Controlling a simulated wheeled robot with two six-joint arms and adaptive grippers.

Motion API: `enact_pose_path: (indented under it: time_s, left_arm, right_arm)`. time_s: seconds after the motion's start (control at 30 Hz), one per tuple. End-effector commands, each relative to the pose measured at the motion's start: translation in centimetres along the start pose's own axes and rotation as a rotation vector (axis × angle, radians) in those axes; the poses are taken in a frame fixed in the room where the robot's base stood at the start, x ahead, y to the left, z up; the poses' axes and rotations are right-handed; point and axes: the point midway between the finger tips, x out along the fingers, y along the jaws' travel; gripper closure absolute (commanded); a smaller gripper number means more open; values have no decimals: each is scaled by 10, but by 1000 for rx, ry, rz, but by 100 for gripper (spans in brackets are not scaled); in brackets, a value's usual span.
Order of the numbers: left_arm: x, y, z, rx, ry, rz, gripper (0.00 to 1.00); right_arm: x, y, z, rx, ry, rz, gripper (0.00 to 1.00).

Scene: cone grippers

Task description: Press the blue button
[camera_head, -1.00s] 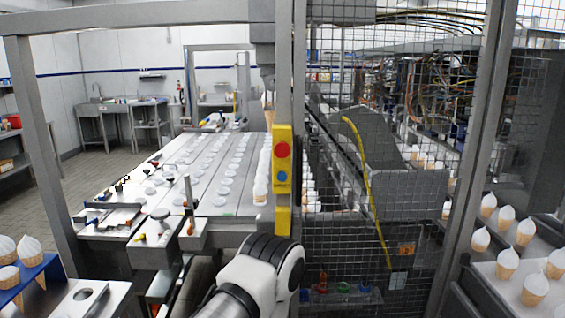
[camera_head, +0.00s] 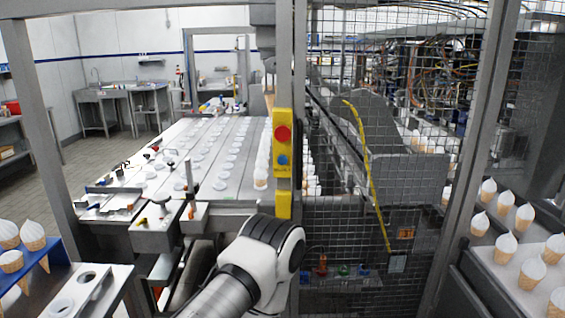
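The blue button (camera_head: 282,160) is a small round button on the lower part of a yellow control box (camera_head: 289,119). A larger red button (camera_head: 283,133) sits above it. The box is fixed to a grey upright post in the middle of the view. One of my arms, white and grey with a black joint, reaches up from the bottom centre and ends its visible part below the box. No gripper shows on it. Neither gripper is in view, and nothing visible covers the blue button.
A wire mesh fence (camera_head: 390,140) closes off the area right of the post. A long conveyor table (camera_head: 190,160) with white tops lies behind on the left. Cones stand in a blue rack (camera_head: 50,285) at lower left and on a tray (camera_head: 510,275) at right.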

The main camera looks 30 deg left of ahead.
Motion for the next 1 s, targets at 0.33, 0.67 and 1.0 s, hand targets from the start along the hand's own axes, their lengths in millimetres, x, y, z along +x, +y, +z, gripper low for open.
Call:
enact_pose_path:
  time_s: [0.33, 0.67, 1.0]
  left_arm:
    - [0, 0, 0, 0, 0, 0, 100]
    - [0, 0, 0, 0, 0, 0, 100]
    - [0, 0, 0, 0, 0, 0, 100]
  right_arm:
    - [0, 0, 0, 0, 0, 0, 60]
    - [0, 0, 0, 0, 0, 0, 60]
    - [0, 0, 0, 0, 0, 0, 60]
